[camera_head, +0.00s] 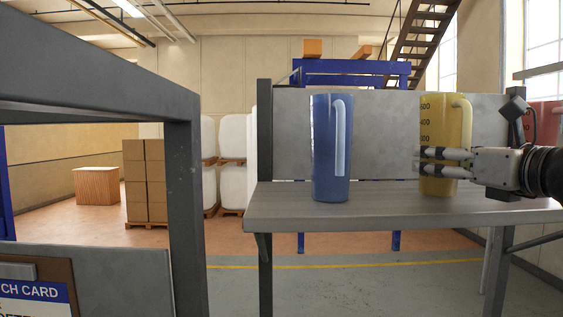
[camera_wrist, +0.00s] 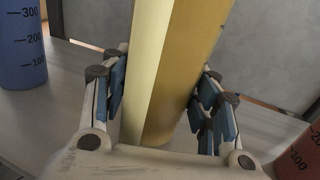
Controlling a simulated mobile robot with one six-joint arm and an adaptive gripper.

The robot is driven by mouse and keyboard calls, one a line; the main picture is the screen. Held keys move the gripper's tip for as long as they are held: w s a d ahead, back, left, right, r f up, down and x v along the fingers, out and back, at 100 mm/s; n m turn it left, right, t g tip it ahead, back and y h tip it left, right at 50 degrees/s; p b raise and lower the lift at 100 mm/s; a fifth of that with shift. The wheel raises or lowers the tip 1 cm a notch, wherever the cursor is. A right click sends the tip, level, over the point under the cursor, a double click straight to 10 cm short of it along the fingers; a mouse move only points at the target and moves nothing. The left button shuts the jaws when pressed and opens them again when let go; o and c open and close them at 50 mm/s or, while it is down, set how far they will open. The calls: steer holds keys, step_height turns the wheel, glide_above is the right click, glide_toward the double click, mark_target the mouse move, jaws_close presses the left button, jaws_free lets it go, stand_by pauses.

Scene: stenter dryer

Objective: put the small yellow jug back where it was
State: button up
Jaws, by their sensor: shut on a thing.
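The yellow jug (camera_head: 452,118) is upright at the right part of a grey bench (camera_head: 300,212), with dark scale marks on its left side and its handle at the upper right. Its base appears at bench-top level; I cannot tell whether it touches. My gripper (camera_head: 430,160) reaches in from the right, with its fingers across the jug's lower half. In the wrist view, my gripper (camera_wrist: 160,95) has its blue-padded fingers on both sides of the yellow jug (camera_wrist: 172,65), shut on it.
A blue jug (camera_head: 323,150) stands left on the bench, and also shows in the wrist view (camera_wrist: 22,50). A red jug (camera_head: 546,122) is partly hidden at the right, beside my wrist. A grey panel (camera_head: 385,130) backs the bench. Bare bench lies between the blue and yellow jugs.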

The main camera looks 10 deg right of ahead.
steer(key=shift+f, duration=0.2)
steer(key=shift+f, duration=0.15)
steer(key=o, duration=1.3)
steer(key=shift+o, duration=0.2)
steer(key=shift+s+r, duration=0.2)
steer(key=shift+s, duration=0.05)
steer(key=s+b, duration=0.1)
steer(key=s, duration=1)
steer(key=shift+s+d+b, duration=0.15)
steer(key=shift+s+b, duration=0.2)
steer(key=shift+b, duration=0.05)
steer(key=shift+w+d, duration=0.1)
